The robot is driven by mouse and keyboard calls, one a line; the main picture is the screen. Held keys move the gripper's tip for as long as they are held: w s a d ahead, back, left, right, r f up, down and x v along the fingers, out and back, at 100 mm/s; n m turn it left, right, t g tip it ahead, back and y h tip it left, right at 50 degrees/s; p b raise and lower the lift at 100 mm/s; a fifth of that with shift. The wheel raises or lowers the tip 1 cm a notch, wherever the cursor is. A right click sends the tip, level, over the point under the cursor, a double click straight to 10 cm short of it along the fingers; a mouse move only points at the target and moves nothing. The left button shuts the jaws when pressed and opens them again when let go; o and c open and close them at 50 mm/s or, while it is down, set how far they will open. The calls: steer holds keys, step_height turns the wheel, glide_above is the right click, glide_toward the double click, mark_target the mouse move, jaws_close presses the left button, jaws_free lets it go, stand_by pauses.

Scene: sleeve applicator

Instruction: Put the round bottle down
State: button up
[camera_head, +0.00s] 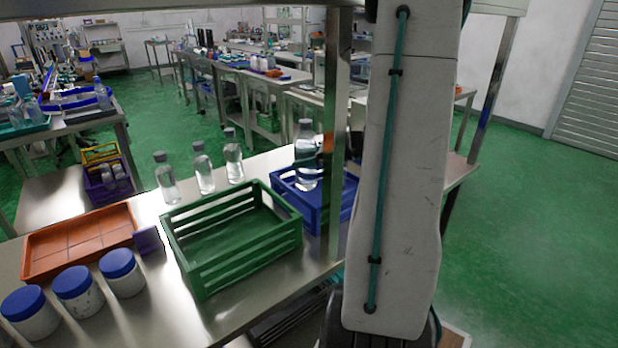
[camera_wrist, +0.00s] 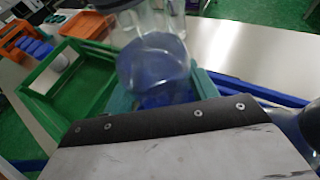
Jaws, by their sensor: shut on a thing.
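The round bottle (camera_head: 306,170) is clear with a grey cap and upright at the blue crate (camera_head: 325,204) in the head view. Blue shows through and below the bottle there. In the head view my gripper is mostly hidden by a metal post and my arm.
A green slatted crate (camera_head: 235,235) stands empty left of the blue crate. Several smaller bottles (camera_head: 203,170) stand behind it. Jars with blue lids (camera_head: 75,287) and an orange tray (camera_head: 80,241) are at the left. A metal post (camera_head: 337,130) rises beside the blue crate.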

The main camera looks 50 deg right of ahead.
mark_target(309, 172)
steer(key=shift+f, duration=2.45)
steer(key=shift+f, duration=0.15)
steer(key=o, duration=1.4)
steer(key=shift+c, duration=0.2)
steer(key=shift+s+d+r, duration=0.1)
steer(key=shift+s+r, duration=0.15)
steer(key=shift+s, duration=0.05)
steer(key=v, duration=1.1)
steer(key=shift+s, duration=0.2)
